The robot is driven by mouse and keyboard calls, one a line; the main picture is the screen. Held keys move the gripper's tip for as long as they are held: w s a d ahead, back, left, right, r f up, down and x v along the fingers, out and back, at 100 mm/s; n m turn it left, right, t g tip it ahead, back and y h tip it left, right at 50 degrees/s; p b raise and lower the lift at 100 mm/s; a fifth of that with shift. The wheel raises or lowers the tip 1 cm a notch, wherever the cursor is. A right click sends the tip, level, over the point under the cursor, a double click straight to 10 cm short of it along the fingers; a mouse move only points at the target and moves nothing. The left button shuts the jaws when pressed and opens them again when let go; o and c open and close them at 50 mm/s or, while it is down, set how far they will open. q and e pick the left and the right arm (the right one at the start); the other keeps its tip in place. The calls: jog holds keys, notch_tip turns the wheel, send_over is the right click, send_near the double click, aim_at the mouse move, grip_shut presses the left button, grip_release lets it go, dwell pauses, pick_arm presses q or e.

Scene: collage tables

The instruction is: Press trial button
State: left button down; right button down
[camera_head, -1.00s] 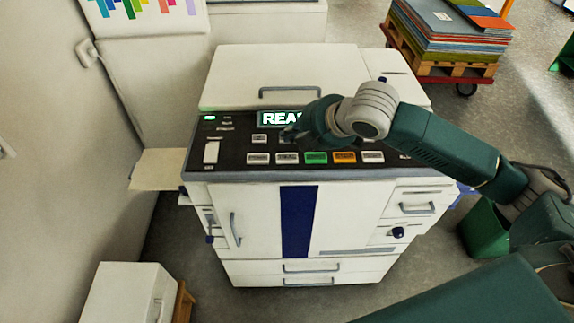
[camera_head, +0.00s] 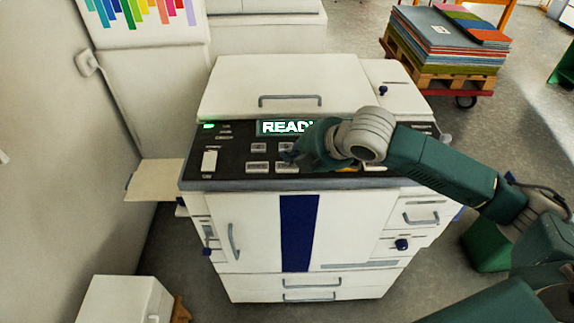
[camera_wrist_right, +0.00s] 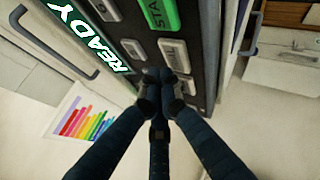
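A white copier-like machine (camera_head: 366,228) has a black control panel (camera_head: 232,161) with a lit display (camera_head: 283,127) reading READY. White buttons (camera_head: 258,147) sit left of my right gripper (camera_head: 292,157), which hides the green button and most of the orange one in the head view. In the right wrist view, my right gripper (camera_wrist_right: 164,82) has its fingertips together, empty, at the edge of a pale button (camera_wrist_right: 174,55) beside the green START button (camera_wrist_right: 161,12). Another pale button (camera_wrist_right: 133,48) lies to the left. I cannot tell whether the tips touch, or read which is trial.
A pallet cart (camera_head: 440,75) with stacked coloured boards stands at the back right. A side tray (camera_head: 154,181) sticks out left of the machine. A white cabinet (camera_head: 122,298) stands at front left. Grey floor (camera_head: 519,110) is open on the right.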

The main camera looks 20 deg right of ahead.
aim_at(290, 167)
dwell(0.8)
jog(key=shift+f, duration=0.4)
jog(key=shift+f, duration=0.4)
dwell(0.7)
jog(key=shift+r+p, duration=0.8)
jog(key=shift+p, duration=0.5)
notch_tip(290, 167, up, 5)
jog(key=p, duration=0.6)
jog(key=shift+r, duration=0.1)
